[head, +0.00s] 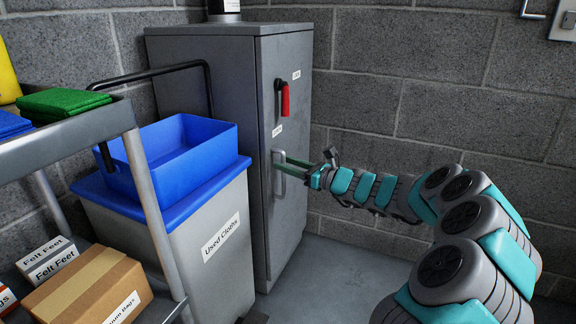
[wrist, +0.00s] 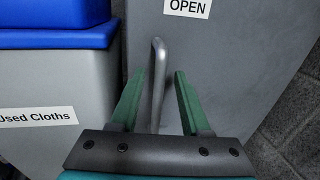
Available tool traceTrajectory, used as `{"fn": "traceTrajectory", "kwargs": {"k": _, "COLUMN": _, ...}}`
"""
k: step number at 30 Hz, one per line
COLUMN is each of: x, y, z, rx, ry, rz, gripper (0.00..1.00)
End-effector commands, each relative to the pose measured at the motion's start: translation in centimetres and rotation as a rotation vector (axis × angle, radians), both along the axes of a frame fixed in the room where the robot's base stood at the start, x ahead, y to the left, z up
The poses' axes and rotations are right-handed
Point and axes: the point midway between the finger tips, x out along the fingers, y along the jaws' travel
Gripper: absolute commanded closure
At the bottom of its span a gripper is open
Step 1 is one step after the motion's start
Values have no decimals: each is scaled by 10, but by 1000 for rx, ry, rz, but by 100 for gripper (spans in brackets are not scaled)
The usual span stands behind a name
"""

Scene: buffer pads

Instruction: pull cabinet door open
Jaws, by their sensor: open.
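The grey metal cabinet (head: 300,130) stands in the corner against the block wall. Its door looks shut. A silver bar handle (head: 279,174) is low on the door, with a red handle (head: 285,99) above it. My gripper (head: 283,164) reaches in from the right to the silver handle. In the wrist view, the handle (wrist: 158,75) stands between the green fingers of my open gripper (wrist: 168,88), with gaps visible on both sides. An "OPEN" label (wrist: 188,7) is on the door above it.
A grey "Used Cloths" bin (head: 215,235) with a blue top tub (head: 185,150) stands close left of the door. A cart (head: 150,200) with boxes is at the left. Clear floor (head: 340,265) lies in front of the cabinet.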

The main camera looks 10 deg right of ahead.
Motion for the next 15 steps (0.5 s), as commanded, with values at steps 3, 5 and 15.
{"fn": "traceTrajectory", "kwargs": {"k": 3, "x": 0, "y": 0, "z": 0, "rx": 0, "ry": 0, "rz": 0, "gripper": 64}}
{"fn": "traceTrajectory", "kwargs": {"k": 5, "x": 0, "y": 0, "z": 0, "rx": 0, "ry": 0, "rz": 0, "gripper": 70}}
{"fn": "traceTrajectory", "kwargs": {"k": 15, "x": 0, "y": 0, "z": 0, "rx": 0, "ry": 0, "rz": 0, "gripper": 100}}
